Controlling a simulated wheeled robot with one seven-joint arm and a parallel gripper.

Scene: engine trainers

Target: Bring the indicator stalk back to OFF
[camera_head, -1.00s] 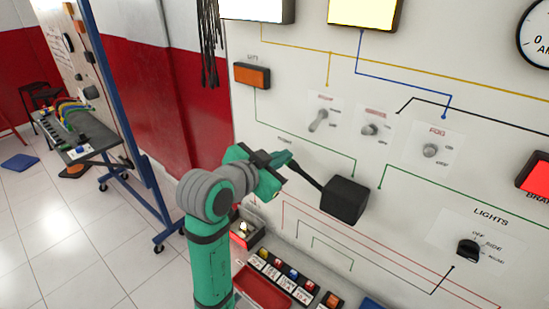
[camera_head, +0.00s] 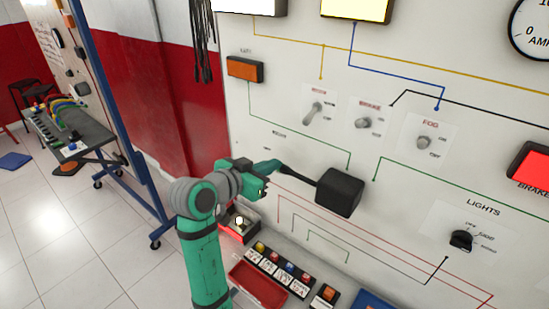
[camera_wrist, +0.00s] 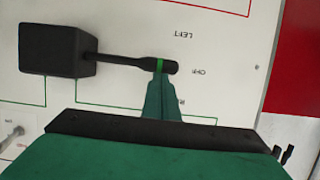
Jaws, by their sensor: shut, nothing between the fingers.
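The indicator stalk (camera_head: 302,178) is a thin black lever running left and slightly up from a black box (camera_head: 340,192) on the white panel. In the wrist view the stalk (camera_wrist: 125,60) lies nearly straight, its tip pointing close to the OFF label (camera_wrist: 197,71), with LEFT (camera_wrist: 188,35) above. The third label is partly hidden by my finger. My green gripper (camera_head: 272,166) is shut and empty. In the wrist view its fingertips (camera_wrist: 163,78) are at the stalk's lower side near the tip and appear to touch it; a green band shows across the stalk there.
Toggle switches (camera_head: 314,112) and an orange lamp (camera_head: 245,69) sit above on the panel. The LIGHTS knob (camera_head: 461,240) is at the right. A ledge below holds a red tray (camera_head: 258,287) and several small labelled parts. Floor is open at left.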

